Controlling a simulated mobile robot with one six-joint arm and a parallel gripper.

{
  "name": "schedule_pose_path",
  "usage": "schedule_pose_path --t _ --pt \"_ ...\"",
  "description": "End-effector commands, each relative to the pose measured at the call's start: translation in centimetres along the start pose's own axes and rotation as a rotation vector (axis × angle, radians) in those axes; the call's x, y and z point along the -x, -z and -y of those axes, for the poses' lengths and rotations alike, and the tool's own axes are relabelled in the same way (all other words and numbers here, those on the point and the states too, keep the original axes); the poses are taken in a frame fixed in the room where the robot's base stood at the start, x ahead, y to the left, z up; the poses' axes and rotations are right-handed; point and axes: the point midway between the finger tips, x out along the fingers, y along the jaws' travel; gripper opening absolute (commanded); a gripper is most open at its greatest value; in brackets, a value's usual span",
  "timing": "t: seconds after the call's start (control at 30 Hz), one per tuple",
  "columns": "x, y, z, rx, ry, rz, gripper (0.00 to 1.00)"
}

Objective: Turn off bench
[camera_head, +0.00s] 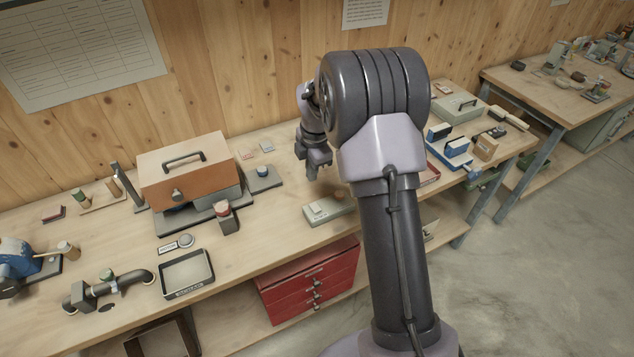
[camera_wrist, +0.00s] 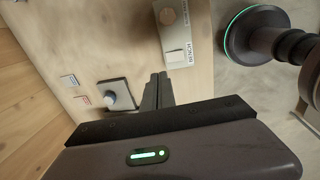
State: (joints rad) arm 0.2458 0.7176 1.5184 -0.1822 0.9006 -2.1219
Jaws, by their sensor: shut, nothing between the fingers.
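A pale switch panel (camera_head: 328,210) lies on the workbench below and to the right of my gripper (camera_head: 315,172). In the wrist view the panel (camera_wrist: 186,83) carries a white rocker switch (camera_wrist: 177,57) beside lettering that seems to read BENCH. A round brown knob (camera_wrist: 167,17) sits further along it. Which way the rocker is tipped is too small to tell. My gripper (camera_wrist: 159,80) is shut and empty, with its fingertips over the bench near the panel and apart from the rocker as far as I can see.
A dark plate with a round knob (camera_wrist: 112,97) lies left of my fingers in the wrist view. An orange-brown box (camera_head: 186,172) stands left on the bench (camera_head: 120,235). Red drawers (camera_head: 310,282) sit below. Blue tools (camera_head: 447,146) stand to the right.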

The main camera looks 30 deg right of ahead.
Motion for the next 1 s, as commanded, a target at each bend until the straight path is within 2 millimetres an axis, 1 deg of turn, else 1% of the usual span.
schedule_pose_path --t 0.03,0.1,0.23,0.33,0.73,0.8,0.87,0.9,0.97,1.0 --pt "1.3 -0.1 -0.4 0.000 -0.003 0.002 0.00" --pt "2.3 -0.1 -0.7 0.000 -0.002 0.001 0.00" --pt "3.5 -0.1 -1.0 0.000 -0.001 0.001 0.00" --pt "3.8 -0.1 -1.1 0.000 0.000 0.001 0.00" --pt "3.8 -0.1 -1.1 0.000 0.000 0.001 0.00" --pt "4.2 0.2 -1.0 -0.020 -0.007 0.000 0.00" --pt "5.6 1.1 -0.5 -0.094 -0.026 -0.003 0.00" --pt "7.1 2.1 0.2 -0.183 -0.046 -0.009 0.00" --pt "10.0 4.3 2.2 -0.371 -0.084 -0.029 0.00" --pt "11.9 6.0 4.3 -0.523 -0.109 -0.052 0.00"
